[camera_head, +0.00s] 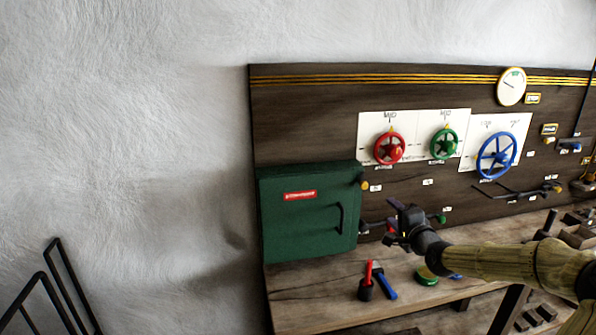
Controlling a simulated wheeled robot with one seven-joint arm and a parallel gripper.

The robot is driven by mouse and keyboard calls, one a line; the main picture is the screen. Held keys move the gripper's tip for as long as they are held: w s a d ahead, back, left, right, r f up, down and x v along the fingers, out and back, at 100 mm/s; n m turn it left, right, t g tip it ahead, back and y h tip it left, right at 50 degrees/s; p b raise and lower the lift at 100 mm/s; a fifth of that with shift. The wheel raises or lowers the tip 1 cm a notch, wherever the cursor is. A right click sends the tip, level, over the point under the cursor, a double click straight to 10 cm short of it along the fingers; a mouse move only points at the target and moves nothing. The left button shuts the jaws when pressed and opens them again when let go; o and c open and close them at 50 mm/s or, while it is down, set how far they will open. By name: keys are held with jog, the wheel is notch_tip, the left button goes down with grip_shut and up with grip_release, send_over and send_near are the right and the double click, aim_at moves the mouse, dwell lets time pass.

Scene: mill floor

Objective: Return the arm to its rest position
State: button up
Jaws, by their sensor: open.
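My arm reaches in from the lower right, over the wooden bench (315,291). My gripper (391,222) is open at its end, in front of the dark wooden panel and just right of the green cabinet. I see nothing between its fingers. From this angle I cannot tell how far it is from the panel.
The green cabinet (305,225) has a black handle. Red (389,148), green (444,143) and blue (497,156) handwheels sit on the panel under a gauge (511,86). Red-and-black (366,284) and blue-handled (386,284) items stand on the bench. A black rail (45,290) is lower left.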

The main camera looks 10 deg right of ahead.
jog(key=s+a+f+n+g+y, duration=0.1)
jog(key=s+a+f+n+g, duration=0.25)
jog(key=a+f, duration=0.35)
jog(key=s+a+f+n+g, duration=0.2)
jog(key=a+f+n+g, duration=0.3)
jog(key=a, duration=0.4)
jog(key=s+a+n+g, duration=0.3)
jog(key=s+a, duration=0.1)
jog(key=s, duration=0.7)
jog(key=s+a+f+n+g+h, duration=0.1)
jog(key=s+a+n+g, duration=0.2)
jog(key=s, duration=0.9)
jog(key=shift+s+a+n+h, duration=0.15)
jog(key=shift+a+n+h, duration=0.15)
jog(key=shift+a+n, duration=0.45)
